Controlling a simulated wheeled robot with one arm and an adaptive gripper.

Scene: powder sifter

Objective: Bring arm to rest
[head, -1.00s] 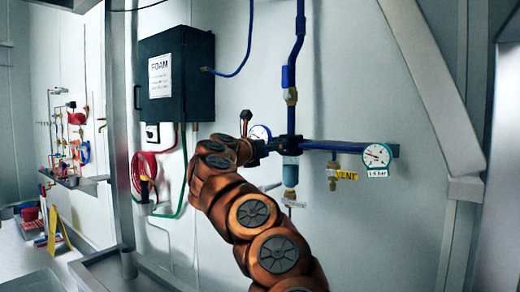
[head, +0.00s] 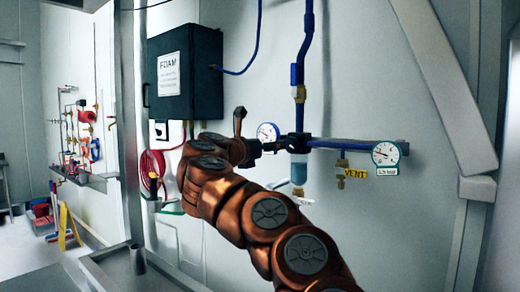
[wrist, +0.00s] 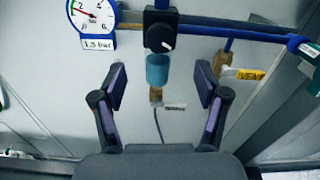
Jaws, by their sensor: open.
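My arm (head: 265,215) reaches up from the bottom right of the head view, bent toward the wall. My gripper (wrist: 160,92) is open and empty in the wrist view, its two fingers spread apart. A black regulator knob (wrist: 161,38) with a blue bowl (wrist: 158,72) beneath it shows beyond and between the fingers. The fingers look clear of both, though the distance is hard to judge. In the head view the gripper's fingers are mostly hidden or too small to tell, close to the regulator (head: 297,143).
A dark FOAM box (head: 205,80) hangs at left above a red hose (head: 152,168). A slanted metal beam (head: 435,75) stands at right. A yellow folded sign (head: 70,225) stands far left.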

